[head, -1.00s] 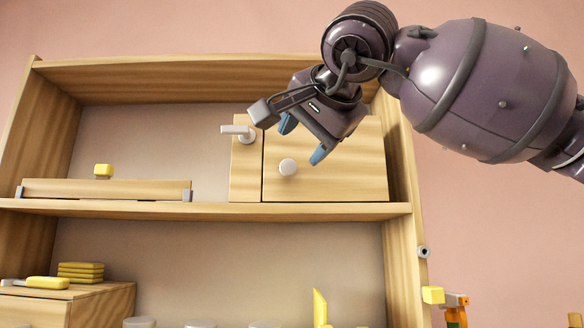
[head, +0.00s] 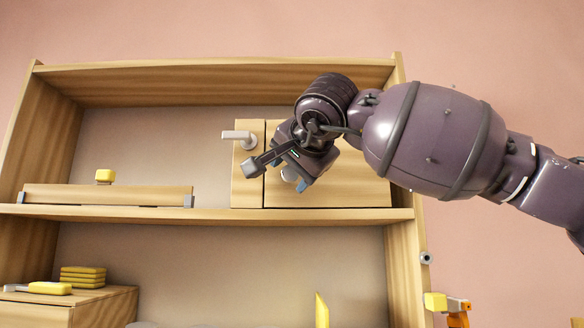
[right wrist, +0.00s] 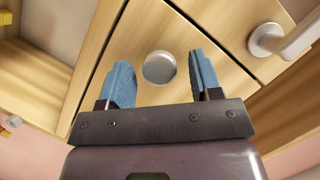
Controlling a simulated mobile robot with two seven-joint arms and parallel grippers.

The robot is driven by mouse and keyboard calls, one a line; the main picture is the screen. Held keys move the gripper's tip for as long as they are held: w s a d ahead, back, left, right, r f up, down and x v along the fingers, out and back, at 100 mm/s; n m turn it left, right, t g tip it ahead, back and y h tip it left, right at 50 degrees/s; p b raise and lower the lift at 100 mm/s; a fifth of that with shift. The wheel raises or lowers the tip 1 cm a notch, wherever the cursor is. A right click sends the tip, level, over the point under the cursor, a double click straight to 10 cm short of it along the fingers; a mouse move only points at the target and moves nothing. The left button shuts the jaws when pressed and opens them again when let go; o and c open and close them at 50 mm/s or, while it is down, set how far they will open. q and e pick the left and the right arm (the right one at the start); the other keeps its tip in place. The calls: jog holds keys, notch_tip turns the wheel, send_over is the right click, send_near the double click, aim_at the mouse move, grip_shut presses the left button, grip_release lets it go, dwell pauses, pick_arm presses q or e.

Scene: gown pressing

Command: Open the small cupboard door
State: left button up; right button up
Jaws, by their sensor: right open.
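The small cupboard door (head: 352,192) is a light wooden panel at the upper right of the shelf unit, and it looks shut. Its round grey knob (head: 289,174) is partly hidden behind my right gripper (head: 289,182) in the head view. In the right wrist view the knob (right wrist: 159,67) shows whole, between and just beyond the blue fingertips of my right gripper (right wrist: 159,82). The gripper is open, and no contact with the knob shows. A grey lever handle (head: 240,138) sits on the narrow wooden panel left of the door. My left gripper is not in view.
A low wooden board (head: 105,194) with a yellow block (head: 104,176) stands on the shelf (head: 330,217) to the left. Yellow items (head: 82,275) lie on a wooden box at lower left. The unit's right side wall (head: 405,270) borders the door area.

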jog(key=shift+w+a, duration=0.1)
jog(key=shift+w, duration=0.05)
grip_shut()
dwell(0.4)
